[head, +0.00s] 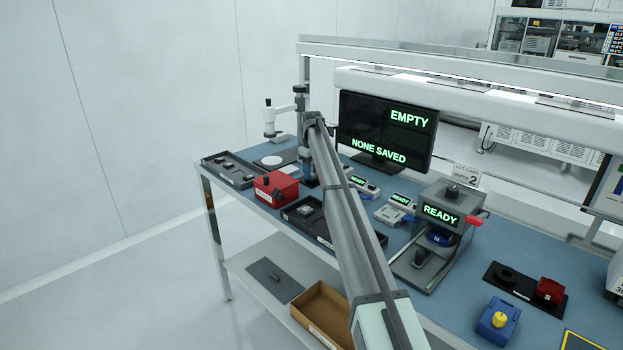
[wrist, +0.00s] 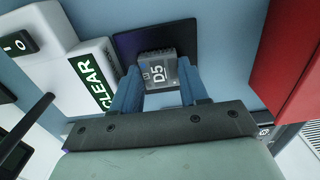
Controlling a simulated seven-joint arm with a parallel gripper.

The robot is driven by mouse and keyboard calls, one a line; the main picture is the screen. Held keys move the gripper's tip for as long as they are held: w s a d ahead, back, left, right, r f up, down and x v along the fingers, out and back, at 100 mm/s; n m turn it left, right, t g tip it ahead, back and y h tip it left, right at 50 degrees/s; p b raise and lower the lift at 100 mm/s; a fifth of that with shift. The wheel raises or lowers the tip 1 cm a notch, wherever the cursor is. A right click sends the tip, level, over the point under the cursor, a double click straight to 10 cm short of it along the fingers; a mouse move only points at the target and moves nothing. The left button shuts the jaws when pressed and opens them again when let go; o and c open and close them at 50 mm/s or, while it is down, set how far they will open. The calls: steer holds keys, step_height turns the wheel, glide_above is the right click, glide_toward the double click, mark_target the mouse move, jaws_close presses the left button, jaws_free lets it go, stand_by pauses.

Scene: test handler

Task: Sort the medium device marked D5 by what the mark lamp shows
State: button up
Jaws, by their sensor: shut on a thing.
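In the wrist view the grey device marked D5 (wrist: 157,70) sits between the two blue fingers of my gripper (wrist: 158,88), which are shut on it. Its D5 mark faces the camera. Behind it is a dark, purple-tinted pad (wrist: 183,38); I cannot tell whether the device touches it. A white unit (wrist: 75,75) beside the pad has a display reading CLEAR (wrist: 101,82). I cannot tell for sure that this is the mark lamp. In the head view my gripper (head: 309,181) is low over the bench behind the red box, and the device is not discernible there.
The red box (head: 276,189) stands close by; a red body (wrist: 290,55) fills the wrist view's right side. A black tray (head: 300,216) is in front. A monitor (head: 388,130) reads EMPTY, NONE SAVED. A grey press-like station (head: 438,240) reads READY. A blue box (head: 497,320) stands right.

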steer(key=shift+r, duration=2.45)
steer(key=shift+a, duration=0.15)
steer(key=r, duration=0.1)
steer(key=s+r, duration=0.1)
steer(key=shift+s+a+r, duration=0.1)
steer(key=shift+s+r, duration=0.2)
steer(key=s+d+r, duration=0.1)
steer(key=s+r, duration=0.2)
steer(key=s, duration=0.7)
glide_toward(322, 224)
steer(key=shift+f, duration=3.1)
steer(key=shift+f, duration=0.1)
